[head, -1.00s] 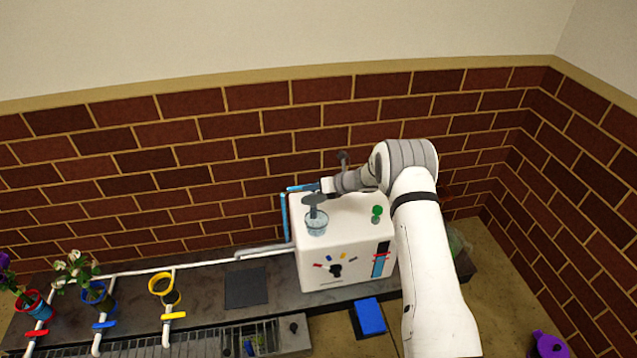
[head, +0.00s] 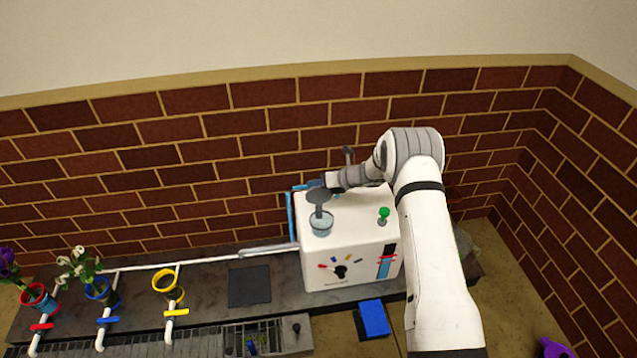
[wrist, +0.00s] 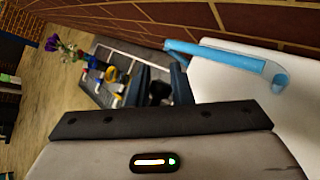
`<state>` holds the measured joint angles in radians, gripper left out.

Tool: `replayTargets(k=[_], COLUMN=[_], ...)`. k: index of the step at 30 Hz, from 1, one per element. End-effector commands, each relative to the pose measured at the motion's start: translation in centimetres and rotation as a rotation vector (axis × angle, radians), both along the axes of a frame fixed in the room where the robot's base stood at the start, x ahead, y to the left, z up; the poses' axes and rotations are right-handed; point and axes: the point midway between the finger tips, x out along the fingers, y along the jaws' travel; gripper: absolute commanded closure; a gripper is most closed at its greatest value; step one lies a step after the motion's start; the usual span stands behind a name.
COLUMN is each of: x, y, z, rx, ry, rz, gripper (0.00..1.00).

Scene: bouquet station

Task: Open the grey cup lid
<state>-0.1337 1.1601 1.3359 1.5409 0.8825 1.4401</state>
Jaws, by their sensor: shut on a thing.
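The grey cup lid (head: 321,196) is a dark grey disc with a short stem below it, in the head view. It stands above the clear bluish cup (head: 322,226) on top of the white machine (head: 345,235). My gripper (head: 324,188) reaches in from the right at the lid's back edge. In the wrist view my gripper (wrist: 158,85) has its dark fingers shut on a dark piece (wrist: 159,93) between them, which I take as part of the lid. The exact grip is partly hidden.
A blue pipe (wrist: 225,55) runs close beside my gripper at the machine's left. A green knob (head: 384,213) stands on the machine's right. The brick wall (head: 240,150) is behind. Several flower pots and valves line the counter on the left.

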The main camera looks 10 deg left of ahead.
Motion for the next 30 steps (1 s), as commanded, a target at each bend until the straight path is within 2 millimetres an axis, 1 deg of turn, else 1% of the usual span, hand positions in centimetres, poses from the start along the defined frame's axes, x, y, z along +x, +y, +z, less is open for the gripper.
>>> replayTargets(k=[1,3,4,10,17,20,23,30], x=[-0.1,-0.1,-0.1,-0.2,0.0,-0.1,-0.3,-1.5], y=[-0.2,-0.2,-0.3,-0.3,-0.3,-0.6,-1.6,-5.0], z=[-0.6,-0.7,-0.7,-0.6,-0.4,-0.1,0.7,2.8], rx=[-0.006,-0.006,-0.006,-0.006,-0.003,-0.002,-0.002,-0.003], ry=[0.004,0.005,0.005,0.006,0.004,0.003,0.002,0.004], rz=[-0.002,-0.004,-0.004,-0.003,-0.004,-0.004,-0.005,-0.004], gripper=[1.00,1.00,0.79,0.63,0.63,0.63,0.63,0.63])
